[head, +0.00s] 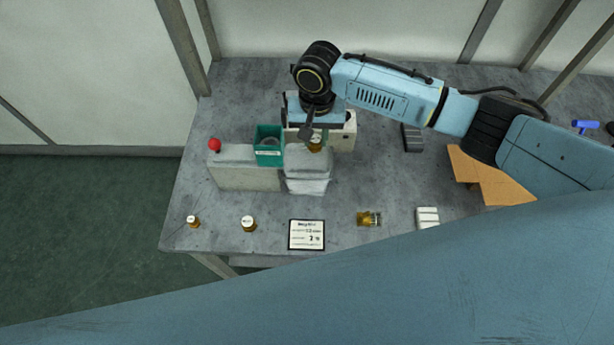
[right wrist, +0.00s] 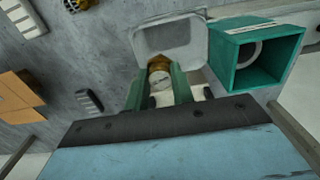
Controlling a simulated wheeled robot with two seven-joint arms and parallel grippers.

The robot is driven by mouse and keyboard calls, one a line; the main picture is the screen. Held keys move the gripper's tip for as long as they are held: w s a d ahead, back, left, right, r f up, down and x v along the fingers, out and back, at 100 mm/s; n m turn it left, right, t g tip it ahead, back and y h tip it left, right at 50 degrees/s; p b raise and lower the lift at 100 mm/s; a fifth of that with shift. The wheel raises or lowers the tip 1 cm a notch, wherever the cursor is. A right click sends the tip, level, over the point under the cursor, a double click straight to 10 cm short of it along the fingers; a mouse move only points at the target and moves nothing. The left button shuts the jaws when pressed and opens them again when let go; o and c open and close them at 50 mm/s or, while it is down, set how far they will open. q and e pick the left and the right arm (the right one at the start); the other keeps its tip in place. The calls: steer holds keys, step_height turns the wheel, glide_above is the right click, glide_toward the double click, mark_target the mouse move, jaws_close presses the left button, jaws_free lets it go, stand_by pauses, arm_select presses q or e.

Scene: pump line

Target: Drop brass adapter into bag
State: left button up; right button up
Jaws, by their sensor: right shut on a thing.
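My right gripper (head: 314,132) is shut on the brass adapter (head: 315,147), which has a pale round face and a brass hex body. In the right wrist view the adapter (right wrist: 159,70) sits between the two green fingers (right wrist: 160,92). The bag (head: 308,180) is pale and translucent, standing on the table just in front of the gripper. In the right wrist view the bag's opening (right wrist: 168,38) lies right beside the adapter; the adapter overlaps its edge. I cannot tell the height between them. My left gripper is not in view.
A green bin (head: 268,157) with a ring inside adjoins the bag. A grey block (head: 245,178) with a red knob (head: 214,145) stands left. Brass fittings (head: 248,223), a card (head: 306,243) and a white block (head: 428,217) line the front. A cardboard piece (head: 480,175) lies right.

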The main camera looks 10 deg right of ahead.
steer(key=shift+f, duration=0.1)
steer(key=o, duration=1.1)
steer(key=shift+c, duration=0.2)
step_height(320, 180, up, 14)
steer(key=shift+f, duration=0.25)
